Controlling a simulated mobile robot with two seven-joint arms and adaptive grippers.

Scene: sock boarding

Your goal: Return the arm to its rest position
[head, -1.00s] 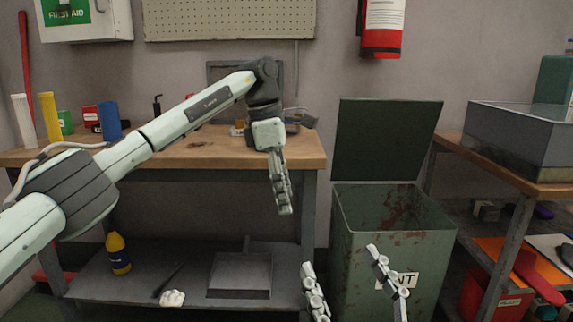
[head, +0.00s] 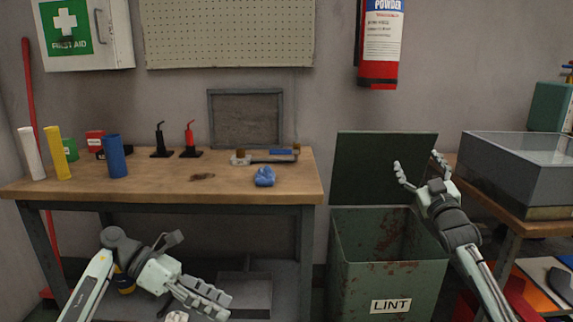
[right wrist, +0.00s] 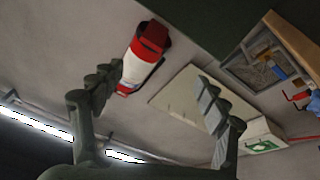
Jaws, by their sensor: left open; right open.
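My left gripper (head: 212,300) is low in the head view, in front of the bench's lower shelf. Its fingers point right, open and empty. My right gripper (head: 419,165) is raised in front of the open lid of the lint bin, fingers pointing up, open and empty. In the right wrist view my right gripper's fingers (right wrist: 158,88) are spread apart with nothing between them. A crumpled blue cloth (head: 264,177) lies on the bench top near its front right, apart from both grippers.
The wooden bench (head: 150,178) carries bottles, two small oilers and a mesh frame (head: 245,118). The green lint bin (head: 390,270) stands open right of it. A grey tub (head: 510,180) sits on the right table. A red extinguisher (head: 380,45) hangs on the wall.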

